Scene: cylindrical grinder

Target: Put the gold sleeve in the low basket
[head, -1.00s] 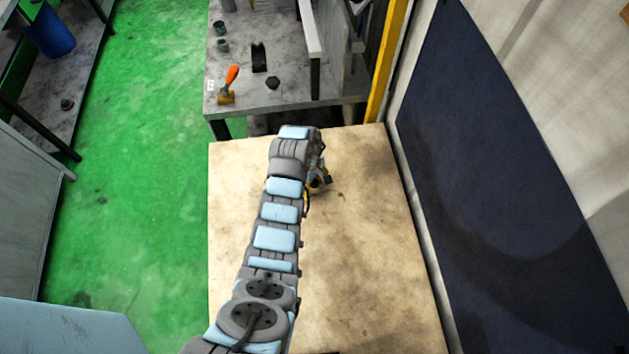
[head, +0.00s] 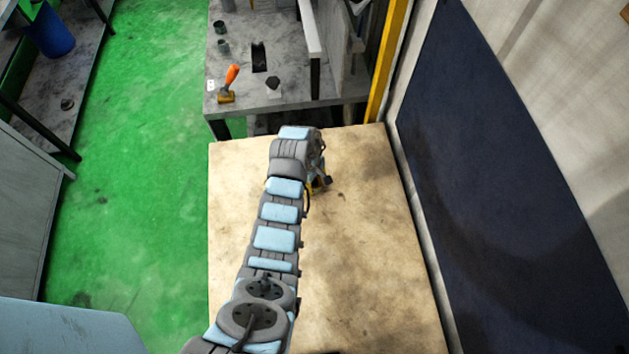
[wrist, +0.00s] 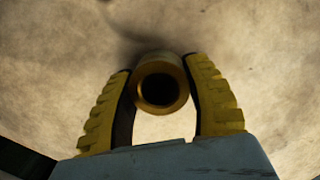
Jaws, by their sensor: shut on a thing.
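In the wrist view the gold sleeve (wrist: 161,84) is a short brass-coloured tube, its dark bore facing the camera. My gripper (wrist: 160,82) has its two yellow ribbed fingers shut on the sleeve, one on each side. The pale tabletop shows behind it, with a dark shadow just beyond the sleeve. In the head view my gripper (head: 318,184) is over the far part of the pale table, mostly hidden by my arm. The sleeve cannot be made out there. I cannot identify the low basket in any view.
The pale table (head: 370,260) is otherwise bare. Beyond it a grey workbench (head: 300,92) carries an orange-handled tool (head: 230,82) and small dark parts. A yellow post (head: 385,70) and a dark blue panel (head: 500,190) stand to the right. Green floor (head: 140,180) lies to the left.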

